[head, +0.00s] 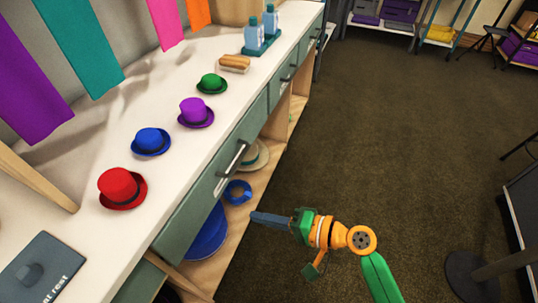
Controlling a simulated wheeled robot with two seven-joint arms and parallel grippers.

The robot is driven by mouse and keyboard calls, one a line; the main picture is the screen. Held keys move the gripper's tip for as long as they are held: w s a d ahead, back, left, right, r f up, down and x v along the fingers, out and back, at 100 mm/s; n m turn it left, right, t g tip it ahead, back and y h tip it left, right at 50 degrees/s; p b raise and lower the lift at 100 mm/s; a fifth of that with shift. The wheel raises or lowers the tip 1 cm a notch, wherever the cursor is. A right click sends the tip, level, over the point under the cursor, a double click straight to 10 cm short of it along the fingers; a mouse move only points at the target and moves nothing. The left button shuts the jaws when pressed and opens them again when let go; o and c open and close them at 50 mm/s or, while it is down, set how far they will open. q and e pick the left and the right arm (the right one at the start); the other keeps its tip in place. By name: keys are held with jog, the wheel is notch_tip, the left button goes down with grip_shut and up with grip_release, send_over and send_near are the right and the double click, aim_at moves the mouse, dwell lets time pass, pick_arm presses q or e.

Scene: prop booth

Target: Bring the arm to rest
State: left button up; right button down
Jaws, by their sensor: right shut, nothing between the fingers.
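My right gripper (268,220) is shut and empty. It hangs over the dark carpet, in front of the open lower shelf of the counter, and points left. It is apart from the counter and touches nothing that I can see. My right arm, orange and green, comes in from the lower right. My left gripper is not in view.
The white counter (115,245) holds red (121,185), blue (151,141), purple (195,111) and green (211,83) hats, a sandwich-like item (234,63) and bottles (254,33). Drawer handles (231,160) stick out. The carpet (400,130) is clear; a stand (475,275) is lower right.

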jog(key=s+d+f+m+h+p, duration=0.1)
jog(key=s+d+f+h+p, duration=0.15)
jog(key=d+f+h, duration=0.4)
jog(key=s+d+f+h+p, duration=0.1)
jog(key=d+f+p, duration=0.3)
jog(key=f, duration=0.5)
jog(key=s+d+f+n+g+h+p, duration=0.1)
jog(key=s+d+f+n+h+p, duration=0.1)
jog(key=s+d, duration=0.4)
jog(key=s+d+f+n+g+h+p, duration=0.2)
jog(key=s+d+f+n+h+p, duration=0.1)
jog(key=s, duration=1.4)
notch_tip(320, 180, down, 3)
jog(key=d+n+h, duration=0.1)
jog(key=d+n, duration=0.1)
jog(key=shift+d+g, duration=0.3)
jog(key=shift+d, duration=0.05)
